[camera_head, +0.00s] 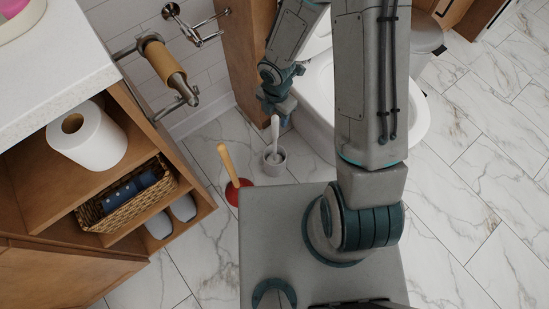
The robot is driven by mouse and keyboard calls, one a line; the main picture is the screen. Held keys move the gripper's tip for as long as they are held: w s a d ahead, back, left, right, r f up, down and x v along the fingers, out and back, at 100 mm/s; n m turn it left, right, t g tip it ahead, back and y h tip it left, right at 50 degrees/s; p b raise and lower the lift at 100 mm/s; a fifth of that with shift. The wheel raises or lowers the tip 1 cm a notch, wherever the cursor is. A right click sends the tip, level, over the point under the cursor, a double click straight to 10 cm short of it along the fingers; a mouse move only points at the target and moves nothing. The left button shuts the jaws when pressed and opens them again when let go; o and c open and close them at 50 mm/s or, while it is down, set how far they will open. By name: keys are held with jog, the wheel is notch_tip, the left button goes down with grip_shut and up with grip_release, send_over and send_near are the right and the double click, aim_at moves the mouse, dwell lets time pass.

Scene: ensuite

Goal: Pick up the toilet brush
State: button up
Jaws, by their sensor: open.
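The toilet brush (275,131) has a white handle and stands upright in a small light-grey holder (274,161) on the marble floor, between the wooden shelf unit and the white toilet. My gripper (272,109) is above and just beside the top of the handle, apart from the holder. Its fingers are small and dark here, and part of the wrist covers them. It is open, and nothing shows held in it. I cannot tell whether a finger touches the handle.
A plunger (228,163) with a wooden handle and red cup stands left of the brush. The toilet (412,125) is close on the right. A shelf unit (140,205) holds a paper roll (88,140) and a basket (125,197). A wall-mounted roll holder (160,62) juts out. Floor at far right is clear.

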aim_at(275, 124)
jog(key=shift+w+a+f+b, duration=0.15)
jog(key=shift+f+b, duration=0.75)
jog(key=shift+f, duration=0.8)
jog(key=shift+w+f+b, duration=0.15)
jog(key=shift+f+b, duration=0.75)
jog(key=shift+f, duration=0.8)
jog(key=shift+r, duration=0.1)
jog(key=c, duration=1.1)
